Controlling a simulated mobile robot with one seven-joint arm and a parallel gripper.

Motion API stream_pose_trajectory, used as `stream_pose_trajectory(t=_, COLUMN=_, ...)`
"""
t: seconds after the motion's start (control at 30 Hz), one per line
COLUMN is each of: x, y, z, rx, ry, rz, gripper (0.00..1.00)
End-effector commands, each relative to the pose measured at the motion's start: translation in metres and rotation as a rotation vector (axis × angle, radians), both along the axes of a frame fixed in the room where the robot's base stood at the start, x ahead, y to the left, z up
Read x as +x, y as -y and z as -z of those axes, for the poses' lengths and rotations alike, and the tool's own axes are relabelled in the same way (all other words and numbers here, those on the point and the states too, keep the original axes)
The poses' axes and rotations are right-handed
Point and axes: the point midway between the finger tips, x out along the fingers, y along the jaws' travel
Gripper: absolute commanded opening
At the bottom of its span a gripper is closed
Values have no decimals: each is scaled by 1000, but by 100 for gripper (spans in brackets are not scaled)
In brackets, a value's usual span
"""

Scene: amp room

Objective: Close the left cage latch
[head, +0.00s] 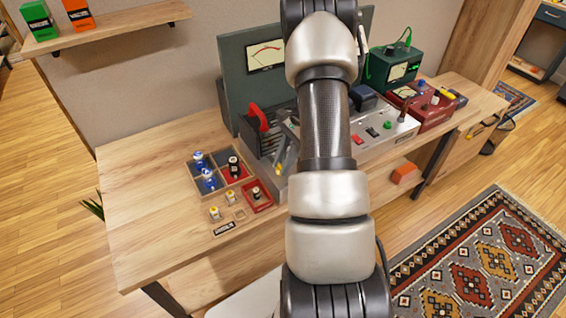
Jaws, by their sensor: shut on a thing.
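The dark cage (252,138) sits on the workbench, against the tall grey-green panel with a meter. A red handle-like part (258,117) stands up at the cage's left side; I cannot tell whether it is the left latch or how far it is closed. A grey metal piece (279,153) with a yellow part below it shows beside my arm, too small to identify. My arm crosses the middle of the head view and covers the right part of the cage. My gripper is hidden behind the arm, so its fingers and its contact with the latch cannot be seen.
A divided wooden tray (190,168) with blue and black parts stands left of the cage, near a small red tray (259,197). A grey switch panel (385,128), a red box (424,106) and a green meter box (393,67) stand right. The bench's left end is clear.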

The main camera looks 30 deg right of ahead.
Motion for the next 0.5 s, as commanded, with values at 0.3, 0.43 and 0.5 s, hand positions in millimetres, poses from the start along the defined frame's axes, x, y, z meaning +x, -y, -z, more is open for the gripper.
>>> stream_pose_trajectory(t=0.3, x=0, y=0, z=0, rx=0, ry=-1, rz=-9, gripper=1)
stream_pose_trajectory(t=0.43, x=0, y=-1, z=0, rx=0, ry=-1, rz=-9, gripper=28)
stream_pose_trajectory(t=0.5, x=0, y=-1, z=0, rx=0, ry=-1, rz=-9, gripper=40)
